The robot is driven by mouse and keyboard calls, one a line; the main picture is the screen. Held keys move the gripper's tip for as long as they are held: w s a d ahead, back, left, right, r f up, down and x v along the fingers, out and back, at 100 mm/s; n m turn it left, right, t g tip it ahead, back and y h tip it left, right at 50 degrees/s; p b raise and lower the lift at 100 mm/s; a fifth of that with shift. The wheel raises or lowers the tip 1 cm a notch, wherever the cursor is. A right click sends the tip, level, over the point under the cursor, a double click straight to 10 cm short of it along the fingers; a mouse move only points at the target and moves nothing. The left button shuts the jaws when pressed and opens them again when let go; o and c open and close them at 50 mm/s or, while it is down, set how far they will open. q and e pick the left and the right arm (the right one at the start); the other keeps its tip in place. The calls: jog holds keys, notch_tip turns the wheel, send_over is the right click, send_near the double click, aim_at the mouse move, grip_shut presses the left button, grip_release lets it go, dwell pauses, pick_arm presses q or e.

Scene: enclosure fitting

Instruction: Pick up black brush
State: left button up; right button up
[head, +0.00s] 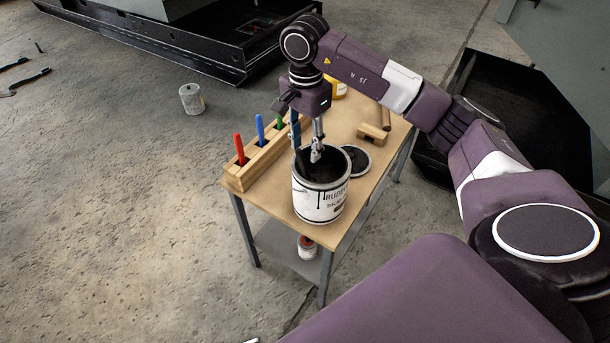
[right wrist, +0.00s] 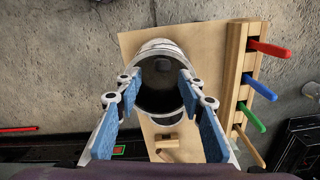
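A white paint can (head: 320,205) with black drips and lettering stands open on a small wooden-topped table. A dark slim shape (head: 303,161) rises at its mouth, likely the black brush, though it is hard to separate from the dark inside. In the right wrist view a small dark block (right wrist: 163,65) shows inside the can (right wrist: 158,47). My right gripper (head: 308,150) points down at the can's mouth. In the right wrist view its blue-padded fingers (right wrist: 160,88) are spread, with nothing clearly held between them. My left gripper is not in view.
A wooden rack (head: 240,179) with red, blue and green handles stands left of the can. Another can (head: 307,247) sits on the lower shelf.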

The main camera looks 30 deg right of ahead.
aim_at(304, 162)
notch_tip(304, 162, down, 5)
jog(key=p, duration=0.2)
jog(key=shift+a+f+p, duration=0.1)
jog(key=shift+a+p, duration=0.05)
jog(key=shift+p, duration=0.25)
jog(key=shift+w+f, duration=0.1)
jog(key=shift+f, duration=0.3)
jog(key=shift+c, duration=0.4)
grip_shut()
